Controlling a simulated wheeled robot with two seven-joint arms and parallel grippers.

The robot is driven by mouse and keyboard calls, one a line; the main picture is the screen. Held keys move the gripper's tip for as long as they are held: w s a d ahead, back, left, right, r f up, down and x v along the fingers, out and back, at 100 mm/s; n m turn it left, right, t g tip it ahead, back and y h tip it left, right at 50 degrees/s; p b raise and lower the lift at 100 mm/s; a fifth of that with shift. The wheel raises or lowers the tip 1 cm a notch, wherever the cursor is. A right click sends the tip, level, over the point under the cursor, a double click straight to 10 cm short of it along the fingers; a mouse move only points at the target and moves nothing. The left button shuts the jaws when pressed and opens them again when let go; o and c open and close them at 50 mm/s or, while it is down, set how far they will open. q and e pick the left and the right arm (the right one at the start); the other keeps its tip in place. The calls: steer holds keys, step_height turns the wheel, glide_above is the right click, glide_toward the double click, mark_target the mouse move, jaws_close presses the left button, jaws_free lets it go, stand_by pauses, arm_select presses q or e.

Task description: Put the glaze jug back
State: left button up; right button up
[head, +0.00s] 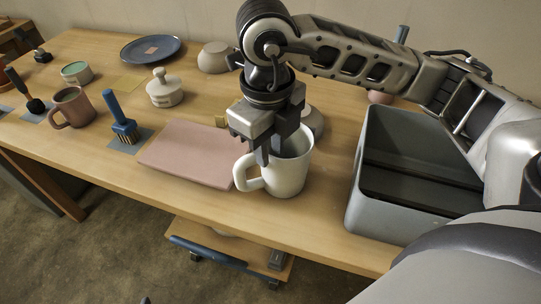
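A white jug-like vessel (289,172) with a handle on its left side stands upright on the wooden table near the front edge. I take it to be the glaze jug. My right gripper (263,154) points down at the left part of its rim, just above the handle. The fingers overlap the rim in the picture, and whether they grip it cannot be told. The gripper hides part of the rim and what stands behind it. My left gripper is not in view.
A pink slab (188,153) lies just left of the jug. A grey open bin (388,207) stands to its right. A blue brush (122,125), pink mug (72,107), lidded pot (164,91) and blue plate (150,48) stand further left. Bare table (325,226) shows in front of the jug.

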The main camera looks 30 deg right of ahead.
step_height(320, 180, up, 8)
steer(key=p, duration=0.1)
steer(key=shift+a, duration=0.15)
steer(key=shift+s, duration=0.1)
stand_by(0.4)
